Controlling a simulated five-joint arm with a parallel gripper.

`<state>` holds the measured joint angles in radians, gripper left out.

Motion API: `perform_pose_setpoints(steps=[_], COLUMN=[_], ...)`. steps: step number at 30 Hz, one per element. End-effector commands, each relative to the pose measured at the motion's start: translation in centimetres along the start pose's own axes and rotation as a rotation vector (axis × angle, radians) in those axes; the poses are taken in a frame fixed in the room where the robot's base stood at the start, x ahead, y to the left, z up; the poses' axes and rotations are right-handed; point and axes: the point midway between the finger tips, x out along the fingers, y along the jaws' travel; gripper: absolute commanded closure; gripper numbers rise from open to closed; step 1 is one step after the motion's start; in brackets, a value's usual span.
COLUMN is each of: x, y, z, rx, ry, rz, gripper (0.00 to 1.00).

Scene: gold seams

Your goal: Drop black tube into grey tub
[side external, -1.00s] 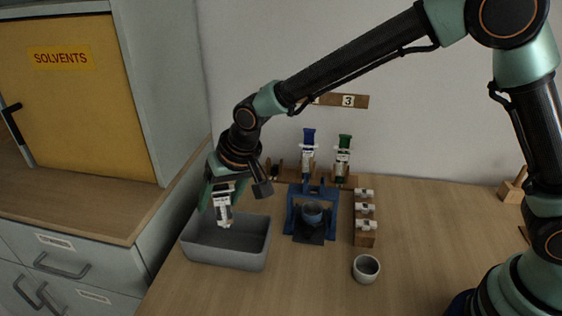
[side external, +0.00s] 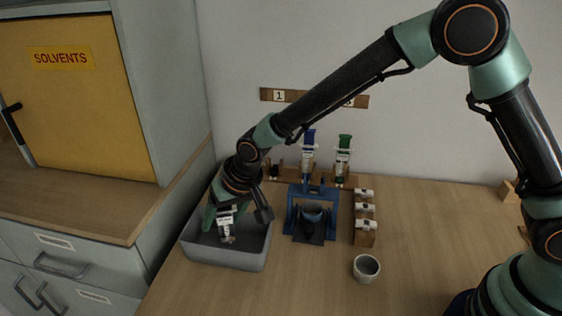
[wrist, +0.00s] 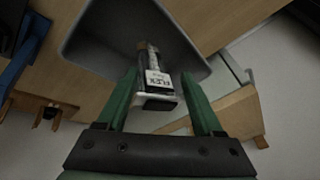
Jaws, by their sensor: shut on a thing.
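The grey tub (side external: 245,259) stands on the bench at the left, and its wall also shows in the wrist view (wrist: 100,25). My gripper (side external: 222,212) is low over the tub, pointing down into it. In the wrist view its green fingers (wrist: 163,85) are shut on the black tube (wrist: 157,104), which has a white label and a dark end cap. The side view shows the tube's pale label (side external: 226,221) between the fingers, with its lower end inside the tub's outline. I cannot tell whether the tube touches the tub's floor.
A blue stand (side external: 331,215) holding a dark cup is right of the tub. Behind it are a blue-topped tube (side external: 309,150) and a green-topped tube (side external: 343,155) in a wooden rack. A small white cup (side external: 366,268) stands in front. The right bench is mostly clear.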

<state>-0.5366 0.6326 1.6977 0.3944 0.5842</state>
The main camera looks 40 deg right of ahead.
Motion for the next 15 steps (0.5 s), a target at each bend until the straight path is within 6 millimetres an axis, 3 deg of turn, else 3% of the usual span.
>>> perform_pose_setpoints(steps=[6,7,9,15], x=[0.34,0.35,0.34,0.33], y=[0.08,0.09,0.08,0.08], z=[0.12,0.13,0.13,0.12], rx=[0.000,0.000,0.000,0.000], ry=[0.001,0.000,0.000,0.000], rz=[0.000,0.000,0.000,0.000], gripper=[1.00,0.28,0.02,0.02])
